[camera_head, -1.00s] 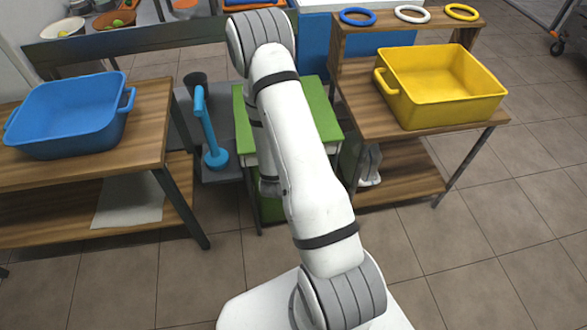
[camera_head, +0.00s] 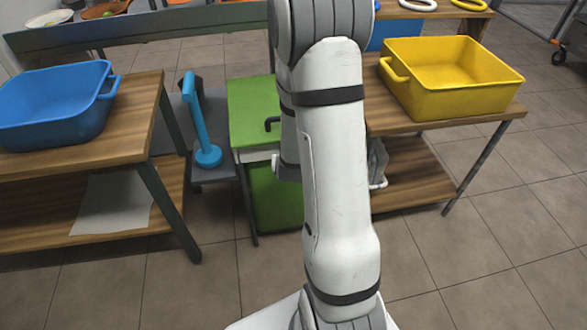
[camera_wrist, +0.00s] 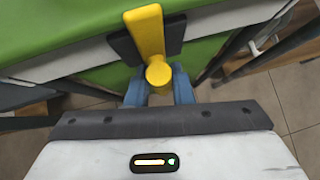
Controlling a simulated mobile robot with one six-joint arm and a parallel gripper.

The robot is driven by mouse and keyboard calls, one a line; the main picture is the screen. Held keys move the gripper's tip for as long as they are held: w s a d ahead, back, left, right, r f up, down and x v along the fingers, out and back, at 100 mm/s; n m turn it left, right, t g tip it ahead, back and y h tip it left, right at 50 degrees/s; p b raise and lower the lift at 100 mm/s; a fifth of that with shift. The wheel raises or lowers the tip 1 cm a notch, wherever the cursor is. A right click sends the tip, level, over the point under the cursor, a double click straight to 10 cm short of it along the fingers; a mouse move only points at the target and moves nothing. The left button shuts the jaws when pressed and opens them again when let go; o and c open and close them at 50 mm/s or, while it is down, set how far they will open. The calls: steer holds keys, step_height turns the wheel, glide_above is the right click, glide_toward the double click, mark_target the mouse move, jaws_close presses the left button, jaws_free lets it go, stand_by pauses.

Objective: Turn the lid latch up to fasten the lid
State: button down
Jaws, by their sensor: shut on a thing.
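The lid latch (camera_wrist: 147,35) is a yellow bar with a round knob at its lower end in the wrist view. It lies across a dark plate (camera_wrist: 122,46) at the edge of the green lid (camera_wrist: 75,25). The bar runs from the knob toward the top of the picture, leaning slightly left. My gripper (camera_wrist: 159,89) has its blue fingers on either side of the knob and is shut on it. In the head view the green lid (camera_head: 252,105) with a black handle (camera_head: 271,124) shows left of my arm; my gripper and the latch are hidden there.
A wooden table with a blue bin (camera_head: 55,105) stands left. A wooden table with a yellow bin (camera_head: 450,78) stands right. A blue upright tool (camera_head: 200,125) stands close left of the green press. Open tiled floor (camera_head: 480,260) lies in front.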

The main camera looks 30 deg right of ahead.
stand_by(0.5)
steer(key=c, duration=1.3)
jaws_free()
